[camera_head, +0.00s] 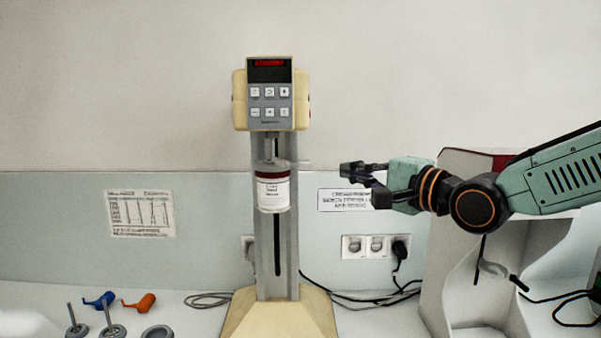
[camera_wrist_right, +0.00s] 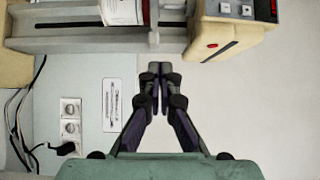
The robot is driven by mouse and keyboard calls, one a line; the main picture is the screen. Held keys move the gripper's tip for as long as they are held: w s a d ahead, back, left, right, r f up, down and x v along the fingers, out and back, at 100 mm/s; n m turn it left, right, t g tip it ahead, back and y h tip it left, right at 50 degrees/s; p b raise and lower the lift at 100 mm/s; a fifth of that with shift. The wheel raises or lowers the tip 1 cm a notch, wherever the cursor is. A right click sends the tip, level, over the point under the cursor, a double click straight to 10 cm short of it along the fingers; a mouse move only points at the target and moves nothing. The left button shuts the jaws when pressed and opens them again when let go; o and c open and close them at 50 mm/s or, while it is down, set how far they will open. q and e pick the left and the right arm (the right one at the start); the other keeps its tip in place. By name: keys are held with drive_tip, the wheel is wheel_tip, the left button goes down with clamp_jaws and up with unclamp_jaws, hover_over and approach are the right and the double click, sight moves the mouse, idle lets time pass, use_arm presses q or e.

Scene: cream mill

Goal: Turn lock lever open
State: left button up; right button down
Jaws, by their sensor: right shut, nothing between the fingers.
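The cream mill (camera_head: 276,220) stands upright, with a cream head, a keypad and a red-lit display on a grey column. A white labelled jar (camera_head: 272,193) with a dark red band sits in its holder on the column. A small pale lever-like piece (camera_head: 304,162) sticks out to the right at the holder's top; I cannot tell for sure that it is the lock lever. My right gripper (camera_head: 352,171) is shut and empty, right of the jar and apart from it. In the right wrist view its fingertips (camera_wrist_right: 160,72) meet below the column. My left gripper is out of view.
A grey-white stand (camera_head: 445,260) is at the right, below my right arm. Sockets with a black plug (camera_head: 399,250) are on the wall, and cables trail behind the mill. Blue (camera_head: 100,299) and orange (camera_head: 139,302) tools and grey discs lie at the lower left.

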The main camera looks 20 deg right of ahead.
sight(280, 163)
drive_tip(key=w+a, duration=0.7)
drive_tip(key=shift+w+r, duration=0.1)
drive_tip(key=shift+w, duration=0.05)
drive_tip(key=shift+a, duration=0.55)
drive_tip(key=shift+w+d, duration=0.1)
drive_tip(key=shift+w, duration=0.05)
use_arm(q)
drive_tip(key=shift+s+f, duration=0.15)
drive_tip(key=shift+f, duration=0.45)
use_arm(e)
drive_tip(key=shift+d, duration=0.2)
drive_tip(key=shift+a, duration=0.1)
drive_tip(key=shift+a, duration=0.1)
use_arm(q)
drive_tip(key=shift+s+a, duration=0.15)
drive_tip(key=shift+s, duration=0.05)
use_arm(e)
drive_tip(key=shift+a+h, duration=0.1)
drive_tip(key=shift+h, duration=0.2)
